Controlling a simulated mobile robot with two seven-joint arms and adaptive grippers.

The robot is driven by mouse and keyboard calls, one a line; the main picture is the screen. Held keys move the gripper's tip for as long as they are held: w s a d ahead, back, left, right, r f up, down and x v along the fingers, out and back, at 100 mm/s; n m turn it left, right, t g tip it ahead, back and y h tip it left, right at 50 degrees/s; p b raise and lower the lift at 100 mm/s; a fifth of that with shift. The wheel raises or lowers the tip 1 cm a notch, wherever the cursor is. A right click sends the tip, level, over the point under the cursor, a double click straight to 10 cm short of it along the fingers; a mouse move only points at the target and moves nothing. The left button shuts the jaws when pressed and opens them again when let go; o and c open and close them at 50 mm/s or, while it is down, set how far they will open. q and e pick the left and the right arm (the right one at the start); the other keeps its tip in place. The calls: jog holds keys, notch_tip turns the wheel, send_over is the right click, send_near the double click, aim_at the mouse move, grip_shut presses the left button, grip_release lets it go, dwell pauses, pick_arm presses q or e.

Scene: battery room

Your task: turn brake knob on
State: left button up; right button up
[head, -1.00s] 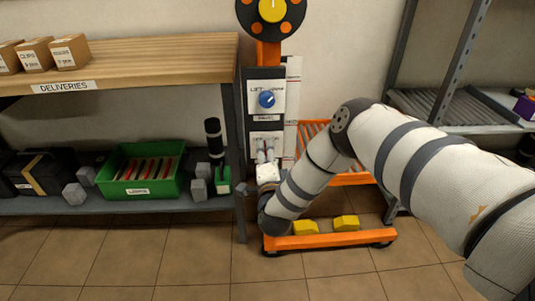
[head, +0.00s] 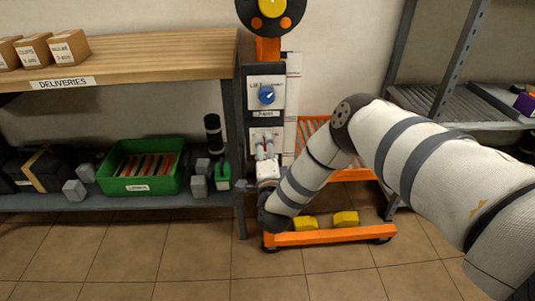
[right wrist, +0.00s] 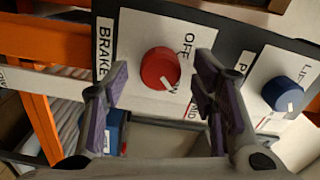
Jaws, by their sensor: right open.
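The red brake knob (right wrist: 160,68) sits on a white plate beside a BRAKE label in the right wrist view, with "OFF" and "MID" printed around it. My right gripper (right wrist: 160,78) is open, with one finger on each side of the knob and a gap between. I cannot tell if either finger touches it. My left gripper is not in view.
A blue knob (head: 267,95) is on the panel above, and it also shows in the right wrist view (right wrist: 283,94). The orange cart (head: 330,237) carries yellow blocks. A shelf with a green bin (head: 152,184) stands close on the left. Floor in front is clear.

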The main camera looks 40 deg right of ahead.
jog(key=v, duration=1.2)
jog(key=shift+w, duration=0.1)
